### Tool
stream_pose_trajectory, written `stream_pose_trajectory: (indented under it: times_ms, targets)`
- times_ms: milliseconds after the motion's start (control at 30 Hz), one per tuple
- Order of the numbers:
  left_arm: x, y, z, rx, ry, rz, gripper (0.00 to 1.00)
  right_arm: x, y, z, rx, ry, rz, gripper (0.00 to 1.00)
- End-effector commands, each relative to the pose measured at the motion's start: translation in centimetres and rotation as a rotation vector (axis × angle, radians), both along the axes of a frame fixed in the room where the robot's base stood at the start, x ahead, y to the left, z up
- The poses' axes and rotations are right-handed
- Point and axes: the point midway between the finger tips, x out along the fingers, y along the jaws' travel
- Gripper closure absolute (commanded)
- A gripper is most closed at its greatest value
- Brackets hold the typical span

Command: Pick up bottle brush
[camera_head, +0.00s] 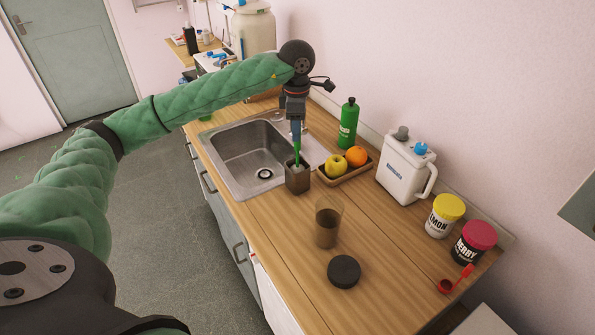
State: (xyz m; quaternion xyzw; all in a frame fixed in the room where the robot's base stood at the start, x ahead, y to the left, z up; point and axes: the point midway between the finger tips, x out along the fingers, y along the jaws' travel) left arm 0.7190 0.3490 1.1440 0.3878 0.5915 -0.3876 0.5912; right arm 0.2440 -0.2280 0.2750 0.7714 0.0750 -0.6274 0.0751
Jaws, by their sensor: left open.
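The bottle brush (297,156) has a green stem and stands upright in a small brown square holder (297,181) beside the sink's front right corner. My left gripper (296,132) points down directly above the holder, with its fingers at the upper end of the brush. The fingers are open. They hide the top of the brush, and I cannot tell whether they touch it. The lower end of the brush is hidden inside the holder. My right gripper is not in view.
A tray (328,183) with a yellow and an orange fruit sits right of the holder, with a green bottle (348,124) behind. A brown cup (327,225), black lid (344,271), white jug (404,170) and two jars stand farther right. The sink (250,155) is left.

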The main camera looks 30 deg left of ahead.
Motion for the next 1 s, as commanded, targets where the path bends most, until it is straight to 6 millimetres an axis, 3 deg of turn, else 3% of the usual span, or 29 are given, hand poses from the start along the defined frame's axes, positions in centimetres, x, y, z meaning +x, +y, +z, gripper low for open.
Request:
stream_pose_trajectory:
  times_ms: [233,500,733,1000]
  targets:
    - [0.1,0.0,-3.5,0.0,0.001,0.0,0.56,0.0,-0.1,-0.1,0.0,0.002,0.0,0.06]
    - [0.2,-0.1,-3.9,-0.001,0.001,-0.001,0.56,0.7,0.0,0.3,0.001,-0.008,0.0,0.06]
    - [0.2,-0.1,-3.9,0.0,0.001,0.0,1.0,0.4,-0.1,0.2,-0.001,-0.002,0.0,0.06]
    - [0.2,0.0,-3.8,0.0,0.001,0.0,1.0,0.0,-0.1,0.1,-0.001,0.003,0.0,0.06]
